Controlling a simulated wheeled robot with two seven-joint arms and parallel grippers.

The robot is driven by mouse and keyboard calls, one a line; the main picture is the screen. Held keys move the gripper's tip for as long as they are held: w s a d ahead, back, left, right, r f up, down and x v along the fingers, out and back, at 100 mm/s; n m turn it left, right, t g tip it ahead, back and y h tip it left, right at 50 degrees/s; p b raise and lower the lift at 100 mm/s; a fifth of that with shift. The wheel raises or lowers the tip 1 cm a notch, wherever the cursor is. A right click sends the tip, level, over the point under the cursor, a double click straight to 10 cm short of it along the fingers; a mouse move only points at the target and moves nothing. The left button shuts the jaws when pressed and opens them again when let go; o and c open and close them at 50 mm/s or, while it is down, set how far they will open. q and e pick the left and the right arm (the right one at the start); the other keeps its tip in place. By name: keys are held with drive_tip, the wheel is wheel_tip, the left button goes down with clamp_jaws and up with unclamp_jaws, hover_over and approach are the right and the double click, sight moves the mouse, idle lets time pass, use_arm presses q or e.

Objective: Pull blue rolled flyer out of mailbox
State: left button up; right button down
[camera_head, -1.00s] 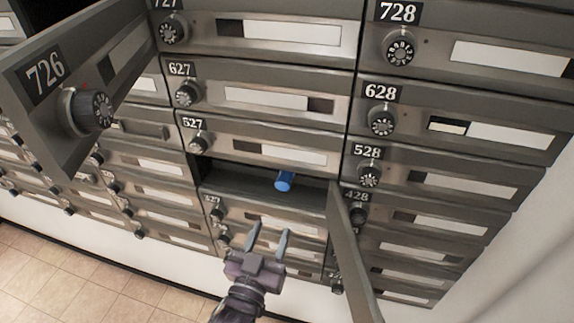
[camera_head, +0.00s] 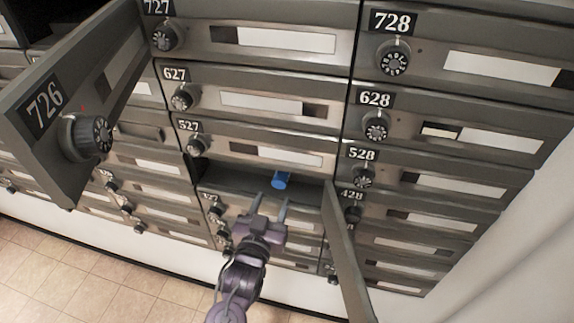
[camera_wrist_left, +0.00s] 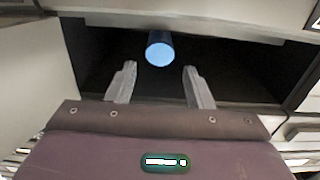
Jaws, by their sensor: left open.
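The flyer's rear part is hidden inside the dark compartment. My right gripper is not in view.
The compartment's open door (camera_head: 346,255) hangs out on the right of the opening. Another open door, marked 726 (camera_head: 75,110), juts out at the upper left. Closed mailboxes with dials surround the opening. Tiled floor (camera_head: 70,270) lies at the lower left.

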sight(278, 183)
use_arm(q)
drive_tip(key=shift+b+x, duration=1.15)
drive_tip(key=shift+x, duration=2.4)
drive_tip(key=shift+s, duration=0.1)
drive_tip(key=c, duration=0.8)
drive_tip(key=shift+r+p, duration=0.3)
drive_tip(key=shift+p, duration=0.15)
drive_tip(key=shift+s, duration=0.2)
drive_tip(key=shift+p+v, duration=4.65)
drive_tip(key=shift+v, duration=5.2)
